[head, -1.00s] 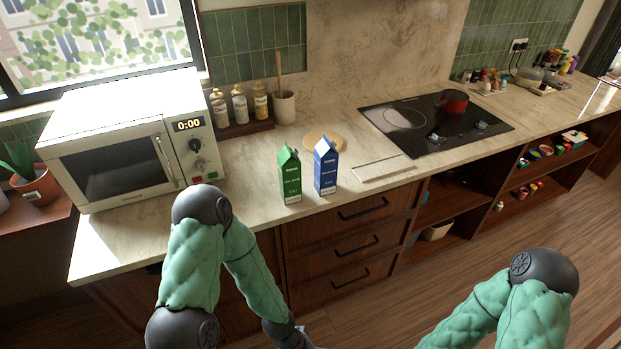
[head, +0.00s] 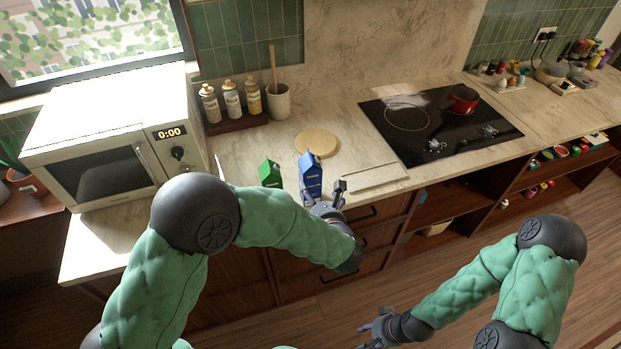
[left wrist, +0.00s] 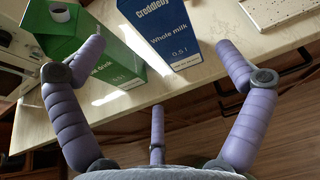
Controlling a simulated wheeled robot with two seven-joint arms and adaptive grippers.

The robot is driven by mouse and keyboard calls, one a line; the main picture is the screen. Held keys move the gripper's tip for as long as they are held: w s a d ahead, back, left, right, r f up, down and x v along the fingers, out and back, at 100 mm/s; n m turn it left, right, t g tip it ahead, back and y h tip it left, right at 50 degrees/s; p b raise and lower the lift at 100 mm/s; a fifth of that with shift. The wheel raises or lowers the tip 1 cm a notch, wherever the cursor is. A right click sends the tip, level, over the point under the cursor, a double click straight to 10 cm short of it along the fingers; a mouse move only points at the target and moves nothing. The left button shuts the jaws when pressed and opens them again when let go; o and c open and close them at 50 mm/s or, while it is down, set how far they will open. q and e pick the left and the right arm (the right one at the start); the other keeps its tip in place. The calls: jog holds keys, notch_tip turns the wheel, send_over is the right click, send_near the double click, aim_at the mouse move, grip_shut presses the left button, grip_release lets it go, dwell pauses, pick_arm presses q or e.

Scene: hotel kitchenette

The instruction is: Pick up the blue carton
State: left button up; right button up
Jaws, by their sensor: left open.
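The blue carton (head: 311,176) stands upright near the front edge of the counter, just right of the green carton (head: 270,174). In the left wrist view the blue carton (left wrist: 166,32) stands ahead between my fingers, and the green carton (left wrist: 92,42) is partly behind the left finger. My left gripper (head: 325,196) is open in front of the blue carton and hides its lower part. It also shows in the left wrist view (left wrist: 160,75), with the fingers spread and nothing held. My right gripper (head: 374,334) is low at the bottom of the head view, away from the counter; its jaws are unclear.
A round wooden board (head: 317,142) lies behind the cartons, and a pale flat board (head: 372,177) lies to their right. The microwave (head: 105,150) stands at the left. The cooktop (head: 440,122) with a red pot (head: 462,98) is further right.

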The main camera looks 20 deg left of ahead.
aim_at(306, 181)
pick_arm(q)
jog(key=x, duration=0.3)
jog(key=b+x, duration=0.1)
jog(key=x, duration=0.6)
jog(key=shift+w+a+r+b, duration=0.1)
jog(key=shift+w+r+b, duration=0.05)
jog(key=shift+w+b, duration=0.25)
jog(key=shift+r, duration=0.1)
jog(key=c, duration=1.5)
